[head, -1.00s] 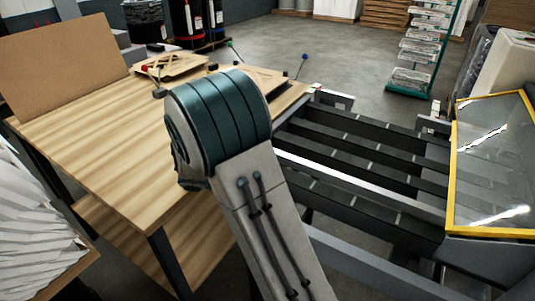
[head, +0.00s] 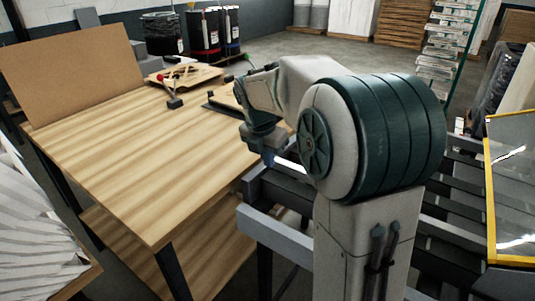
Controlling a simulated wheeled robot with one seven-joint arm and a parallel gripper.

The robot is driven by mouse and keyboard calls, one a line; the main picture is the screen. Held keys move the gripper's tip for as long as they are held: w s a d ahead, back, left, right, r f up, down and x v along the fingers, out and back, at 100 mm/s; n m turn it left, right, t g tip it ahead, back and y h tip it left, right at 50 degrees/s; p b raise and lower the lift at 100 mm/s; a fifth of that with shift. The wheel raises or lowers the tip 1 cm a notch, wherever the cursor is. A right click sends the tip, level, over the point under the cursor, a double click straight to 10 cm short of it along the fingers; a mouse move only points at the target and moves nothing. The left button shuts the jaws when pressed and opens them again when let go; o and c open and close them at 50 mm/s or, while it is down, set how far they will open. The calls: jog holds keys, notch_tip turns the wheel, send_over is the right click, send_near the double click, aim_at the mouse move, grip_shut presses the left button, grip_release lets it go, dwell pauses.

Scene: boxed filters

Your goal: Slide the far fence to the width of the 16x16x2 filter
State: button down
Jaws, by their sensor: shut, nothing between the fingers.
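My arm's big elbow covers much of the grey conveyor machine (head: 275,232) in the head view. My gripper (head: 268,157) is small at the end of the bent arm, pointing down near the table's right edge and the machine's left end. Its fingers are hard to make out, and I see nothing held. A white strip (head: 290,165) of the machine shows beside the gripper; I cannot tell whether it is a fence. The far fence cannot be picked out behind my arm. No filter marked 16x16x2 is readable.
A wooden table (head: 150,150) carries an upright brown board (head: 72,70), a red-knobbed lever (head: 160,78) and wooden fixtures (head: 190,74). White pleated material (head: 35,235) is at the left. A yellow-framed clear guard (head: 512,180) stands at the right.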

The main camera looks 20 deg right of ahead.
jog(key=x, duration=0.6)
jog(key=shift+d, duration=0.1)
jog(key=shift+w+d+f+p, duration=0.1)
jog(key=shift+w+d+p, duration=0.2)
jog(key=shift+w+d, duration=0.25)
jog(key=shift+w+d+p, duration=0.25)
jog(key=shift+w+d, duration=0.15)
jog(key=shift+d, duration=0.3)
jog(key=shift+w+d+f, duration=0.1)
jog(key=shift+w+d, duration=0.15)
jog(key=shift+d, duration=0.1)
